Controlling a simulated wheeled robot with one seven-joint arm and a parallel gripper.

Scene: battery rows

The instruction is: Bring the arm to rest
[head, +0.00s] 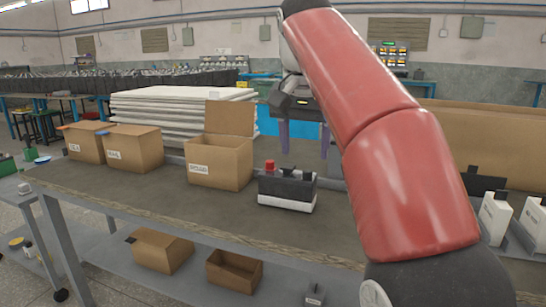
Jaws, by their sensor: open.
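My red arm crosses the right half of the head view from the bottom up to the top, then bends back. My gripper (305,150) hangs in the middle of the view, pointing down, with its two purple fingers apart and nothing between them. It appears above and behind a black-and-white battery (287,195) with a red cap, which stands upright on the dark bench top (130,188). The fingers look clear of the battery. The arm hides part of the bench behind it.
White panels (165,122) are stacked behind. White batteries (494,218) stand in a dark holder at right. Small boxes (234,271) lie on the lower shelf. The bench's front left is clear.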

